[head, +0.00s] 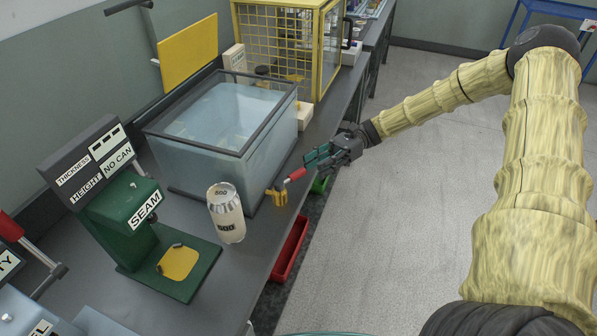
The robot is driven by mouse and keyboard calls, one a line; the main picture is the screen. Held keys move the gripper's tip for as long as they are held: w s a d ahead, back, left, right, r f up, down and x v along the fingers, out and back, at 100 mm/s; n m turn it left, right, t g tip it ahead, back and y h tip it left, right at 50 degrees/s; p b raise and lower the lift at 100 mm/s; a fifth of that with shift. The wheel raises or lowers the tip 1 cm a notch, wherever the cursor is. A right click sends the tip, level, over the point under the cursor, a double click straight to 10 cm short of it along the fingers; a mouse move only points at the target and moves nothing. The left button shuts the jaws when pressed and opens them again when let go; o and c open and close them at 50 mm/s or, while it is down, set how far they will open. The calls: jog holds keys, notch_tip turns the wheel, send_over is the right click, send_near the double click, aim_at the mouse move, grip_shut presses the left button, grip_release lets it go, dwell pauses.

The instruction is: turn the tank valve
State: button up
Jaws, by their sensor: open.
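The tank (221,138) is a clear, dark-rimmed box of pale liquid on the grey bench. Its valve has a yellow body (277,195) low at the tank's front right corner. A red lever (295,175) slants up and right from the valve body. My gripper (311,164) is open, with teal pads, at the upper end of the red lever. The lever's tip is close to or between the fingers; I cannot tell if they touch it. Part of the lever's far end is hidden by the gripper.
A can (226,212) marked 500 stands left of the valve. A green seam gauge (141,231) stands farther left. A yellow mesh cage (277,48) is behind the tank. A red bin (291,249) sits below the bench edge.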

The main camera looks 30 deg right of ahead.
aim_at(297, 172)
jog(key=a, duration=0.2)
jog(key=w+a+f, duration=0.1)
jog(key=shift+a, duration=0.25)
jog(key=shift+s+a+r+p, duration=0.1)
jog(key=shift+s+a+p, duration=0.3)
jog(key=shift+a, duration=0.45)
jog(key=shift+s+a, duration=0.2)
jog(key=shift+a, duration=0.15)
jog(key=shift+w+a, duration=0.1)
jog(key=shift+a, duration=0.4)
